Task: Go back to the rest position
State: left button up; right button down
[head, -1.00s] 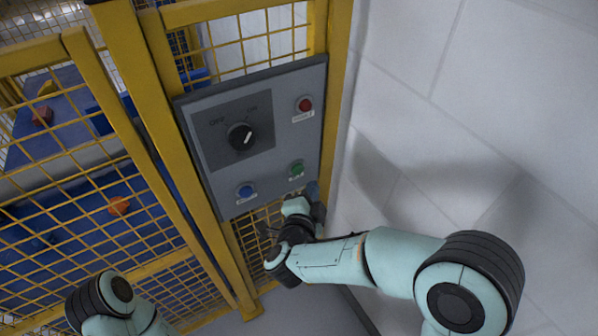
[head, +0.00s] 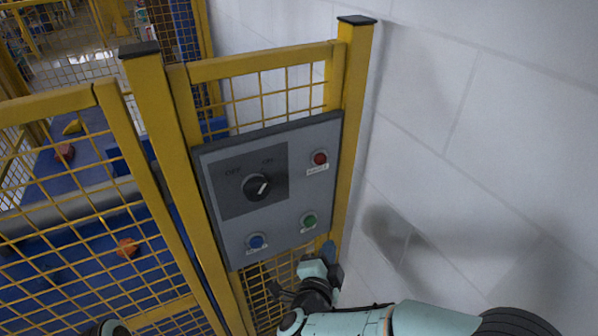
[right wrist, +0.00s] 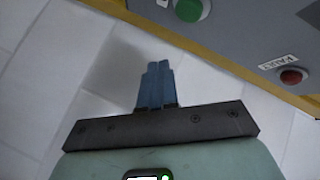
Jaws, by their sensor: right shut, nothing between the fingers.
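My right gripper (head: 328,250) is at the lower right corner of the grey control panel (head: 285,220), just below the green button (head: 309,221). Its blue fingers are together and empty; they also show shut in the right wrist view (right wrist: 155,86), with white wall behind them. The green button (right wrist: 188,8) is above the fingertips there, apart from them. The panel also carries a black rotary knob (head: 256,187) between OFF and ON labels, a red button (head: 320,158) and a blue button (head: 256,241). Of my left arm only a dark piece shows at the bottom left; its gripper is out of view.
A yellow fence (head: 160,120) with mesh stands left of and around the panel. Behind the mesh are a blue surface and an orange piece (head: 127,248). A white block wall (head: 480,150) fills the right side. Open floor is not clearly seen near my right arm.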

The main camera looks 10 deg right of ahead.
jog(key=s+d+f+n+g+y+p, duration=0.1)
jog(key=s+f+n+g+y, duration=0.15)
jog(key=f, duration=0.65)
jog(key=s+f+n+g+y+p, duration=0.1)
jog(key=s+f+n+g, duration=0.15)
jog(key=f, duration=0.65)
jog(key=s+d+f+n+g+y+p, duration=0.15)
jog(key=f+n, duration=0.25)
jog(key=f, duration=0.5)
pick_arm(q)
notch_tip(320, 180, up, 6)
jog(key=w+p, duration=0.2)
jog(key=shift+w+r, duration=0.15)
jog(key=shift+w, duration=0.1)
pick_arm(e)
jog(key=s+a+f+n+g+y, duration=0.1)
jog(key=s+f+g, duration=0.3)
jog(key=s, duration=0.7)
jog(key=s+a+f+n+g+y, duration=0.1)
jog(key=s+f+n+g+y, duration=0.1)
jog(key=s, duration=0.8)
notch_tip(320, 180, down, 3)
jog(key=shift+s+f+g+y, duration=0.1)
jog(key=shift+s+g+y, duration=0.25)
jog(key=shift+g+y, duration=0.75)
